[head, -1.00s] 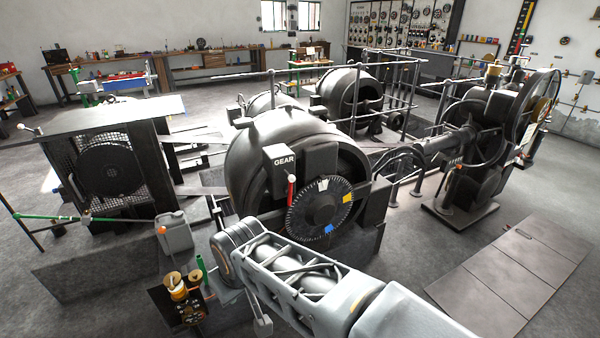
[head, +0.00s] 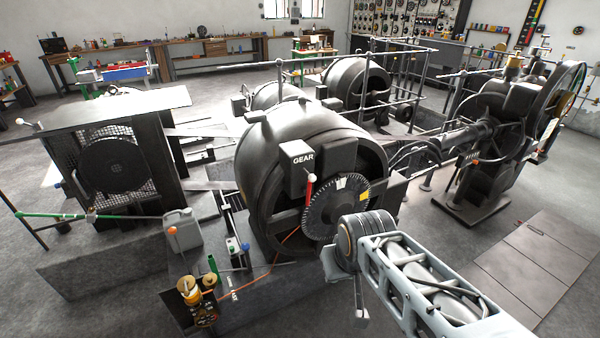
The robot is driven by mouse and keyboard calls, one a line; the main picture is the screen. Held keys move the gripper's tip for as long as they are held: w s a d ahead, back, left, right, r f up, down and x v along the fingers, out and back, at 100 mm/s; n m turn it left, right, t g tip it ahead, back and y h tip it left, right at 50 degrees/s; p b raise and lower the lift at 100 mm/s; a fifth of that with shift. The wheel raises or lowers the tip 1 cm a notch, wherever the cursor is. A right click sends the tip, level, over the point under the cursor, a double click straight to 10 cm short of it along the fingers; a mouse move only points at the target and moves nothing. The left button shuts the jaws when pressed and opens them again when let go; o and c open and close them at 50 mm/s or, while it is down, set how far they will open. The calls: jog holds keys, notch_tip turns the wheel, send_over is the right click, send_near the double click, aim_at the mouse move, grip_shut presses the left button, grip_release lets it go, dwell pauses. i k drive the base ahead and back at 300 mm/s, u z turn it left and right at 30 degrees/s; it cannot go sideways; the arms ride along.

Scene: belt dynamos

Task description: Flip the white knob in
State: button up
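A white round knob (head: 20,121) sits on a short rod at the left edge of the dark cabinet (head: 110,118) in the head view. Another small white tip shows above the red handle of a lever (head: 310,187) beside the GEAR box (head: 298,152). I cannot tell from the view which one the task means. My arm reaches in from the lower right and ends in front of the dynamo's dial. A thin grey part hangs below its end, perhaps my gripper (head: 361,318). Its fingers cannot be made out, and it is apart from both white pieces.
The large dark dynamo (head: 270,160) fills the middle, with its dial (head: 334,207). A grey canister (head: 183,230) and a panel with brass parts (head: 190,305) stand at the front left. A green-ended rail (head: 90,217) crosses the left. Floor plates lie at the right.

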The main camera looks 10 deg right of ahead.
aim_at(312, 178)
jog(key=u, duration=2.2)
jog(key=i, duration=0.65)
jog(key=z, duration=2.05)
